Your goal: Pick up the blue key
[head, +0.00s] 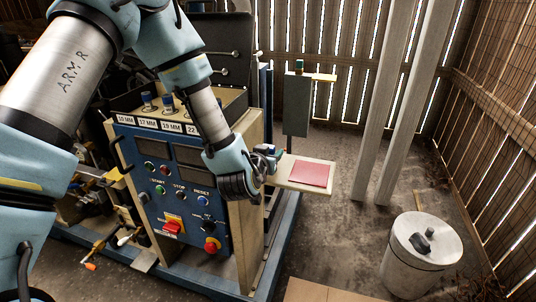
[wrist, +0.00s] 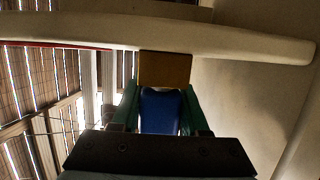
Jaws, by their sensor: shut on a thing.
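My gripper (head: 268,158) is beside the right side of the blue control panel, near the small cream shelf (head: 310,164). In the wrist view my gripper (wrist: 160,105) is shut, with its green fingers on either side of a blue piece, the blue key (wrist: 160,112). A tan block (wrist: 165,69) shows just beyond the blue piece; I cannot tell whether it is part of the key. In the head view the held key is small and largely hidden by the gripper.
The blue control panel (head: 182,184) has buttons, red knobs and a row of size labels. A red pad (head: 311,174) lies on the cream shelf. A grey box (head: 297,103) stands behind.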

